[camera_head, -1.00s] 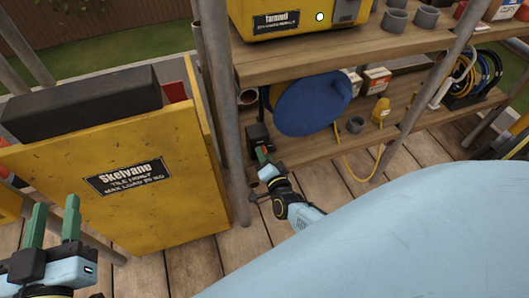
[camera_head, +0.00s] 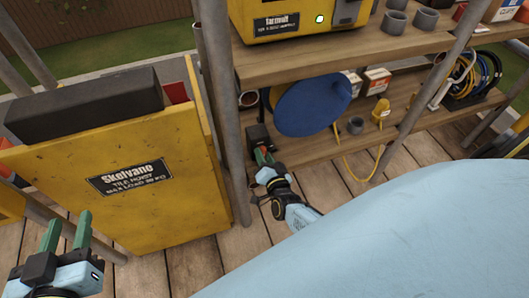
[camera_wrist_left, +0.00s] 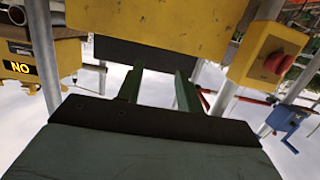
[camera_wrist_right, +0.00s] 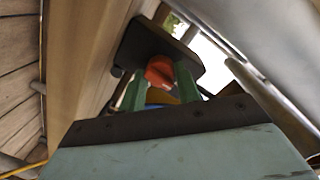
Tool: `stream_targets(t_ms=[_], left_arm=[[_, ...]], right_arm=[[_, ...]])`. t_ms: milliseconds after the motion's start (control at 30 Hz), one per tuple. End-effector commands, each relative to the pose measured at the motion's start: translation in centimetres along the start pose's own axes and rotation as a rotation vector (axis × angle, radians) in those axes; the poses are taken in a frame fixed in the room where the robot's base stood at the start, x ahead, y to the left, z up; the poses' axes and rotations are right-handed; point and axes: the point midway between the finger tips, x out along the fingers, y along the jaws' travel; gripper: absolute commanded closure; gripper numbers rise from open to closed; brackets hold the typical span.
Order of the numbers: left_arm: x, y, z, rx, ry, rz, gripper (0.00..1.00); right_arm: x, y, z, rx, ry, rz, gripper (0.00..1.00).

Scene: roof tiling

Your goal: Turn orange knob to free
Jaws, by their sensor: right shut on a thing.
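The orange knob (camera_wrist_right: 160,71) shows in the right wrist view, on a dark box (camera_wrist_right: 148,42) at the lower shelf's edge; the box also shows in the head view (camera_head: 258,136). My right gripper (camera_wrist_right: 160,88) has its green fingers on either side of the knob and is shut on it. In the head view the right gripper (camera_head: 264,158) reaches the front of the box and hides the knob. My left gripper (camera_head: 66,232) is at the lower left, its green fingers apart with nothing between them; the left wrist view shows the same gap (camera_wrist_left: 160,92).
A yellow tile hoist (camera_head: 130,215) stands between my grippers, with a grey pole (camera_head: 222,110) beside it. The wooden shelf (camera_head: 330,160) holds a blue disc (camera_head: 310,105), grey cups and cables. In the left wrist view, a red button (camera_wrist_left: 278,64) sits on a yellow box.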

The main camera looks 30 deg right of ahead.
Motion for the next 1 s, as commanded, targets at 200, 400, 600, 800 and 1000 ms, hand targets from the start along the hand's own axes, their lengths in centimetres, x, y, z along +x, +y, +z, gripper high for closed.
stream_targets(t_ms=[200,400,600,800,1000], left_arm=[[0.0,0.0,0.0,0.0,0.0,0.0,0.64],[0.0,0.0,0.0,0.0,0.001,0.0,0.64],[-0.2,-0.1,0.7,0.0,-0.05,-0.003,0.64],[-1.1,-0.8,3.7,0.001,-0.238,-0.02,0.64],[-2.9,-1.5,7.1,-0.001,-0.461,-0.039,0.64]], right_arm=[[0.1,-0.1,-0.1,0.002,0.002,-0.002,0.47],[0.0,-0.1,0.0,0.002,0.001,-0.001,0.47],[-0.6,-0.1,0.0,0.001,0.0,0.0,0.47],[-2.5,-0.1,-0.1,0.001,-0.002,0.001,0.47],[-4.8,-0.1,-0.1,0.001,-0.001,0.001,0.47]])
